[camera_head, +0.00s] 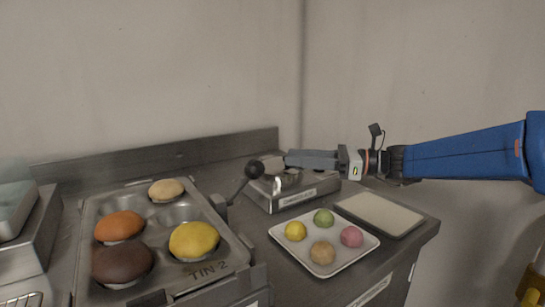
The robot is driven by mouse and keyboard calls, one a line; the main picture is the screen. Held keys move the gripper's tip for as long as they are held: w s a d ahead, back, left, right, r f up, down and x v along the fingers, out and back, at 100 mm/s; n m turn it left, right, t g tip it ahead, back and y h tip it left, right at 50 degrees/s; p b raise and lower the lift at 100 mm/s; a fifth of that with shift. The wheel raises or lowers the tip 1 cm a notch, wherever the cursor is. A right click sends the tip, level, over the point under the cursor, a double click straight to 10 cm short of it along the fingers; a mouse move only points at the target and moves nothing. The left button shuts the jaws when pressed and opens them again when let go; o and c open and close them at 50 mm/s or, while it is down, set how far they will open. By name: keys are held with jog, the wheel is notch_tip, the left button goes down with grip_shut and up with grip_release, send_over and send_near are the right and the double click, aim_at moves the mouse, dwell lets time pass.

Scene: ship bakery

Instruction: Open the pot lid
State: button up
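I cannot clearly make out a pot or a pot lid in the head view. My gripper (268,166) reaches in from the right, above a low metal box (296,198) with a label on its front. A small shiny metal object (287,179) sits on that box, partly hidden under my gripper. A dark lever with a round knob (254,169) rises from the right side of the muffin tin (214,269). The knob shows just left of my fingertips; I cannot tell whether they touch. The finger gap is not clear.
The tin, marked TIN-2, holds several brown, orange, yellow and pale cakes. A white-topped tray (340,263) bears several coloured balls. A flat pale board (380,213) lies behind it at the counter's right. Metal equipment (27,250) stands at the left, and a wall is behind.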

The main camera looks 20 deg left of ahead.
aim_at(272, 164)
jog(key=shift+s+a, duration=0.15)
jog(key=shift+a, duration=1.6)
jog(key=shift+s+a, duration=0.1)
jog(key=shift+a, duration=1.65)
grip_shut()
